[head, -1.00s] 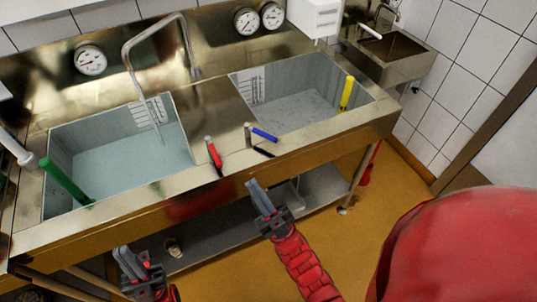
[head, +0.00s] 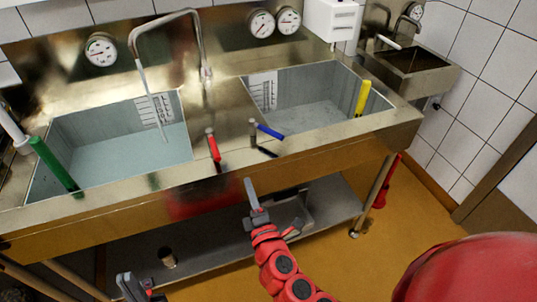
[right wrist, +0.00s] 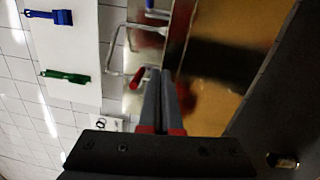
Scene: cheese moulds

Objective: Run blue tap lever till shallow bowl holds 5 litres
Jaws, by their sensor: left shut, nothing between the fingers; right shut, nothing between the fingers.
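The blue tap lever (head: 270,132) sits on a short metal stub on the steel ledge between two basins, beside a red lever (head: 213,146). The curved metal spout (head: 137,62) hangs over the left basin (head: 62,130), which has pale water and a marked scale (head: 155,108). The right basin (head: 345,85) also has a scale (head: 262,90); its water level is unclear. I cannot tell which is the shallow bowl. My right gripper (head: 250,187) is shut and empty, below and in front of the levers. My left gripper (head: 128,282) is shut and empty, low at the left.
Round gauges (head: 101,50) are on the back panel. The sink's front edge and a lower shelf (head: 200,250) lie near my arms. Floor is free at right.

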